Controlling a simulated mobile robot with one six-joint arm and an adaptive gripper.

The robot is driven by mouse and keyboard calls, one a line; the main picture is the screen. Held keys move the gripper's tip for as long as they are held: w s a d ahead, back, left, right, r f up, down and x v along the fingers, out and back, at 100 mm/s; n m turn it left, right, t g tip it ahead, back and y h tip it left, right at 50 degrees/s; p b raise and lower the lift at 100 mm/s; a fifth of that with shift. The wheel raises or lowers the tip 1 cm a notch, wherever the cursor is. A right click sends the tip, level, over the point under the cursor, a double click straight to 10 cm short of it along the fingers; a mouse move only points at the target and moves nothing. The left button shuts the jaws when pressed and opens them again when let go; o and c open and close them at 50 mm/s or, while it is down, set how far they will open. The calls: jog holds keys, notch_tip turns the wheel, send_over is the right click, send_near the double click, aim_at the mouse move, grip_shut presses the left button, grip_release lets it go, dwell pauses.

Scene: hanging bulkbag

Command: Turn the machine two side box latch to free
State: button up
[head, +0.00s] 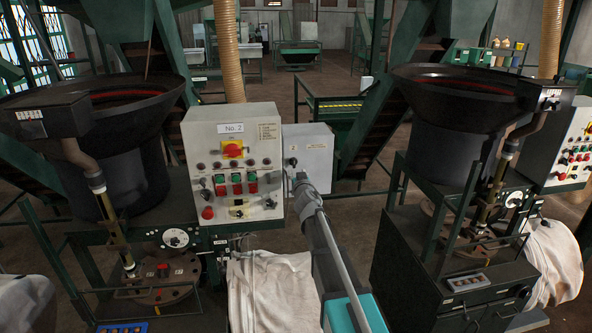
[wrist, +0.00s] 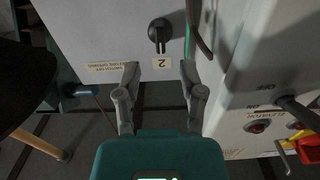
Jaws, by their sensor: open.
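The machine two side box (head: 315,150) is a grey box on the right of the No. 2 control panel (head: 232,135). Its face also fills the upper middle of the wrist view (wrist: 110,30). The black latch (wrist: 158,36) is a round base with a knob-like handle, above a "2" label in that view. The latch (head: 293,162) is small in the head view, just above my gripper. My gripper (wrist: 160,72) is open and empty, with its two grey fingers on either side of the "2" label, pointing toward the latch. I see no contact with the latch.
The control panel's side with switches and a red button (wrist: 256,126) stands close to the right in the wrist view. A green cable (wrist: 188,35) hangs near the right finger. A white bag (head: 262,290) hangs below the panel. A second machine (head: 450,150) stands right.

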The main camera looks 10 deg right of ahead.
jog(key=s, duration=0.6)
dwell(0.3)
jog(key=s+d+f+m+g+h+b, duration=0.1)
jog(key=s+d+f+g+h+b, duration=0.2)
jog(key=s+f, duration=0.5)
jog(key=s+d+f+m+g+h+b, duration=0.1)
jog(key=s+d+f+m+g+b, duration=0.25)
jog(key=f, duration=0.85)
jog(key=s+a+f+n+g+y+b, duration=0.2)
jog(key=s+a+f+g+b, duration=0.1)
jog(key=s+f, duration=0.4)
jog(key=s+a+f+n+g+y+b, duration=0.2)
jog(key=s+f+g+b, duration=0.4)
jog(key=s, duration=0.8)
jog(key=shift+s+a+f+n+g, duration=0.2)
jog(key=shift+a+f+n+g, duration=0.25)
jog(key=shift+g, duration=0.8)
jog(key=shift+w+f, duration=0.1)
jog(key=shift+c, duration=0.2)
